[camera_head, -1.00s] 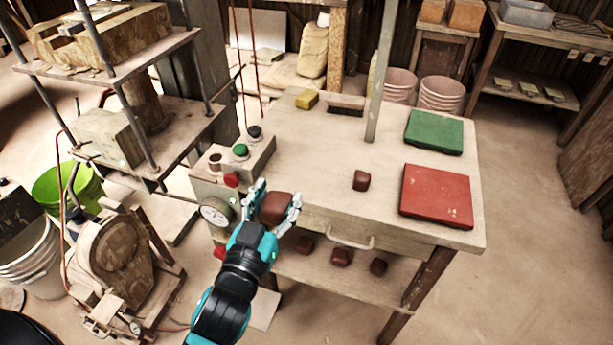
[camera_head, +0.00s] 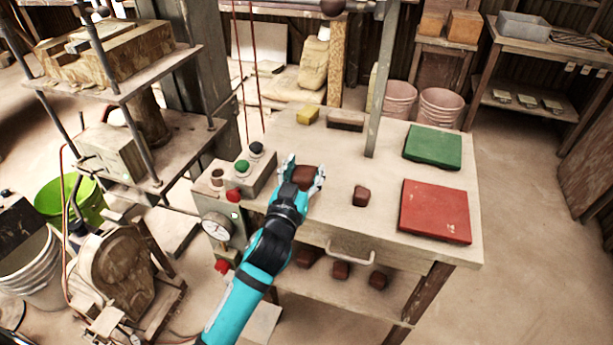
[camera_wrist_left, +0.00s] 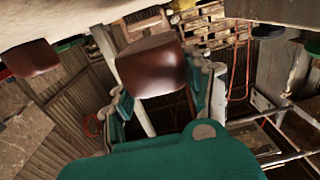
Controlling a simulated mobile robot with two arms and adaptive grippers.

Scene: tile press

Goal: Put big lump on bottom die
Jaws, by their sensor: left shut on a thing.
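In the left wrist view the lump (camera_wrist_left: 150,68) sits between the two fingers. The press stands at the left of the head view. A tan carved block (camera_head: 105,48) sits on its upper plate, and a paler block (camera_head: 115,150) is on its lower plate. I cannot tell for certain which part is the bottom die. My right gripper is not in view.
A smaller brown lump (camera_head: 361,196) lies on the workbench, beside a red board (camera_head: 436,212) and a green board (camera_head: 433,147). Several lumps lie on the shelf below.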

